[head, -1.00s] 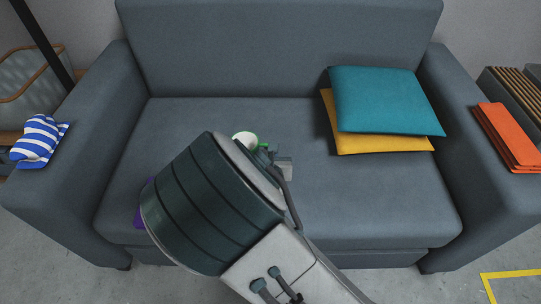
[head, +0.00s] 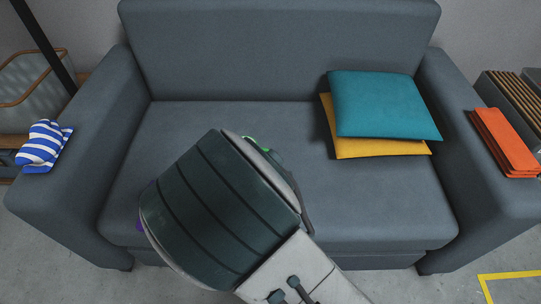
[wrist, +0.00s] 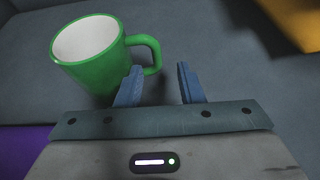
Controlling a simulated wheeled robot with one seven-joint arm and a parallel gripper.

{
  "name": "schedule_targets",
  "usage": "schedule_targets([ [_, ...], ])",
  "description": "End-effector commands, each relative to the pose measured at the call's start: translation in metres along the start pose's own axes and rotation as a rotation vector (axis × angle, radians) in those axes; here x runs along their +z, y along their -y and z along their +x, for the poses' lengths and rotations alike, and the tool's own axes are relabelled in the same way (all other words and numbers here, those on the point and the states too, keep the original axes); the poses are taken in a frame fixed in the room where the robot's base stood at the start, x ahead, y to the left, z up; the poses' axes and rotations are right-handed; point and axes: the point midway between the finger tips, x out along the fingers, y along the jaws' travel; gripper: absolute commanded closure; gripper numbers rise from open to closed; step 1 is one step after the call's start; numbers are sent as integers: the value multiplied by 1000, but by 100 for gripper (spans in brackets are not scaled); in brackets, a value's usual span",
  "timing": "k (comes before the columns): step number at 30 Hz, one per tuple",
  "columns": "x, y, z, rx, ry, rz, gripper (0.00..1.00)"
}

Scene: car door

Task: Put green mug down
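The green mug (wrist: 95,62) with a white inside is at the upper left of the wrist view, its mouth up and its handle toward my fingers. It appears to stand on the grey sofa seat. My gripper (wrist: 159,72) is open, with its two blue-grey fingers apart. The left finger overlaps the mug's lower right side, and the handle's outer curve shows just beyond the gap between the tips. I cannot tell whether they touch.
The grey sofa (head: 290,50) has a teal cushion (head: 385,103) on a yellow cushion (head: 385,148) at the right. A striped cloth (head: 43,146) and an orange cloth (head: 503,142) lie on the armrests. A purple item (wrist: 25,140) is at the lower left. The seat's middle right is clear.

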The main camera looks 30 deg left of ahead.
Motion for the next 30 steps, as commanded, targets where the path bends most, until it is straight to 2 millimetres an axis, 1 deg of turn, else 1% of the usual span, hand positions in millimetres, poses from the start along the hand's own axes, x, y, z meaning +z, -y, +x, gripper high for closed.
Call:
schedule_targets([
  [1, 4, 0, -14, 1, -1, 0, 66],
  [3, 4, 0, -29, 2, -1, 0, 66],
  [6, 3, 0, -47, 1, -1, -2, 66],
  [9, 2, 0, -61, 1, -1, -1, 66],
  [12, 1, 0, -69, 0, -1, 0, 66],
  [15, 0, 0, -72, -1, 0, -1, 66],
  [23, 2, 4, -72, -11, 2, 8, 66],
  [26, 9, 19, -68, -64, 10, 58, 66],
  [29, 24, 51, -65, -173, 26, 162, 66],
  [30, 30, 68, -64, -231, 35, 216, 66],
])
